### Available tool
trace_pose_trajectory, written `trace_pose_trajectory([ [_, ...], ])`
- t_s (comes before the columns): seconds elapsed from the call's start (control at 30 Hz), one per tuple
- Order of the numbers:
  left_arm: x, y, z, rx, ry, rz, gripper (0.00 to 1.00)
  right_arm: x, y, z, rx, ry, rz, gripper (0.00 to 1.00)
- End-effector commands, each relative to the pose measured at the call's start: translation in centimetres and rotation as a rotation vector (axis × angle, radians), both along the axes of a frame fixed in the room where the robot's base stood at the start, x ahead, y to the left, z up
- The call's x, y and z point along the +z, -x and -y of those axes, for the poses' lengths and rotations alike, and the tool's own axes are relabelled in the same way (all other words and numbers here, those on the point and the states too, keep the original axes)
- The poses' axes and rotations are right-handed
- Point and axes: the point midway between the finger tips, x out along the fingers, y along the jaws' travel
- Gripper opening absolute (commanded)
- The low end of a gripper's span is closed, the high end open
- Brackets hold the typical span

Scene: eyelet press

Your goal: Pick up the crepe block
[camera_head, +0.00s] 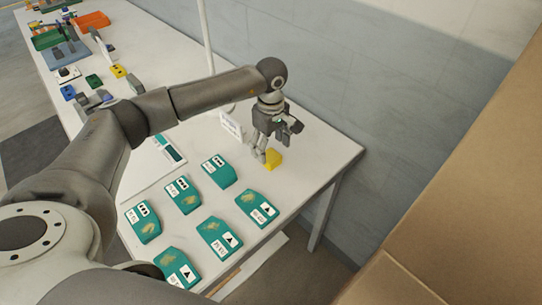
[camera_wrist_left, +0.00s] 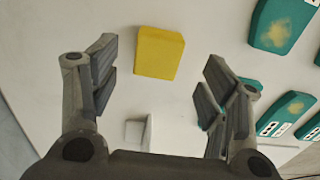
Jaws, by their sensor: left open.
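A yellow block (camera_head: 274,160), which I take to be the crepe block, sits on the white table near its far right end. My left gripper (camera_head: 261,157) points down just to the left of it and partly overlaps it. In the left wrist view the yellow block (camera_wrist_left: 160,52) lies ahead, between the lines of the two spread fingers, with bare table on both sides. My left gripper is open and holds nothing. Neither finger visibly touches the block. My right gripper is not in view.
Several teal blocks with labels (camera_head: 219,236) lie on the near part of the white table (camera_head: 322,146). A white upright card (camera_head: 231,126) stands left of the gripper. Bins and coloured parts sit farther left. A cardboard surface (camera_head: 470,190) fills the right side.

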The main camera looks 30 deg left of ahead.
Motion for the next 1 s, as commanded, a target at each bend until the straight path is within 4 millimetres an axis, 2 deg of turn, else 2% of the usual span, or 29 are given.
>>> trace_pose_trajectory([
  [0.03, -0.5, -0.1, 0.0, 0.002, 0.000, -0.005, 0.70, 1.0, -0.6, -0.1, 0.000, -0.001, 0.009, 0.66],
  [0.2, -2.8, -0.2, -0.1, 0.000, 0.001, -0.001, 0.70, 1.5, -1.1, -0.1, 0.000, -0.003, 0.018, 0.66],
  [0.5, -3.4, -0.3, -0.1, 0.000, 0.000, 0.001, 0.70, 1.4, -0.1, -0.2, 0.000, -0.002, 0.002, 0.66],
  [0.87, -3.4, -0.3, -0.1, 0.000, 0.000, 0.001, 0.23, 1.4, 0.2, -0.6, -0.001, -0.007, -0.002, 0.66],
  [0.9, -3.4, -0.3, -0.1, 0.000, 0.000, 0.001, 0.20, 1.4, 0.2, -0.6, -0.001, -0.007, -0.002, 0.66],
  [1.0, -3.4, -0.3, -0.1, 0.000, 0.000, 0.001, 0.20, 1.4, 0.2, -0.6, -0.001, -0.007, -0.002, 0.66],
])
